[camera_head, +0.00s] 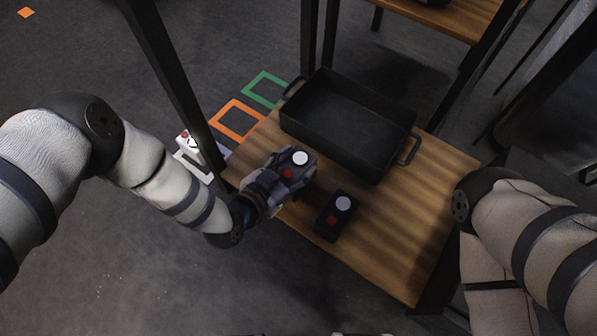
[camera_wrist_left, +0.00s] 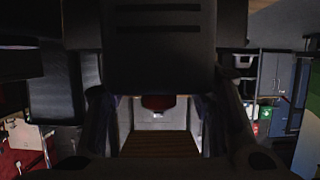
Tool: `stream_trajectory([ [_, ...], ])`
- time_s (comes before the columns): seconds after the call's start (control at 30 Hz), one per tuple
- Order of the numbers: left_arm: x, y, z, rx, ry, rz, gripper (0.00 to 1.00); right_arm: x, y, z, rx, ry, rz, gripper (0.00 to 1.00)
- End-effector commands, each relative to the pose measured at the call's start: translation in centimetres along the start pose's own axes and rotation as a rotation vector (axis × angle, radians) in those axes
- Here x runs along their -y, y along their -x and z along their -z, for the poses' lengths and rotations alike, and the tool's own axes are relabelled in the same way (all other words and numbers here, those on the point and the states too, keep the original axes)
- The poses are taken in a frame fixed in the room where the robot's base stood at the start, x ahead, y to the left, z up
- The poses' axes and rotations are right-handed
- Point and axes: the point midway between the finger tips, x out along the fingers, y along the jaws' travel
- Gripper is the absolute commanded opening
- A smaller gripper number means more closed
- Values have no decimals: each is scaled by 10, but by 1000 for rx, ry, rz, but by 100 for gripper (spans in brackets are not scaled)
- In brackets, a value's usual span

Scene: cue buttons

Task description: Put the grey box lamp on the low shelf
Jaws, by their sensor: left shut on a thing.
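My left gripper (camera_head: 287,174) is shut on a dark grey box lamp (camera_head: 305,172) with a white round disc and a red button on top. It holds the box over the near-left part of the wooden low shelf (camera_head: 385,260); whether the box touches the wood I cannot tell. In the left wrist view, the dark box (camera_wrist_left: 160,45) fills the upper middle between the fingers. A second dark box (camera_head: 328,229), also with a white disc and red button, stands on the shelf to the right of the held one. My right gripper is outside the views.
A black handled tray (camera_head: 397,166) takes up the back of the shelf. Dark posts (camera_head: 165,75) rise at the shelf's corners. A white box with a red button (camera_head: 187,145) stands on the floor by orange (camera_head: 237,135) and green (camera_head: 250,94) outlines. The shelf's front right is clear.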

Motion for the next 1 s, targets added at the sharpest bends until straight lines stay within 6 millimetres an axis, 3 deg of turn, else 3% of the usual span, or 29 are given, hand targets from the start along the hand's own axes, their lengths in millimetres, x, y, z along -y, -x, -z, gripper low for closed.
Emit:
stream_trajectory([
  [0.2,0,-17,-40,-1,1,1,2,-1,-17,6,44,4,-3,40],
  [0.67,0,-19,-43,-4,0,1,2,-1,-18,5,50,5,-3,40],
  [0.7,0,-18,-43,-2,0,1,59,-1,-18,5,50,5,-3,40],
  [0.73,0,-18,-43,-2,0,1,65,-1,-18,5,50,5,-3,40],
  [0.77,0,-18,-42,-2,0,1,70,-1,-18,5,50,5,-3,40],
  [1.0,0,-18,-42,-1,0,2,70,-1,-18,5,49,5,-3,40],
])
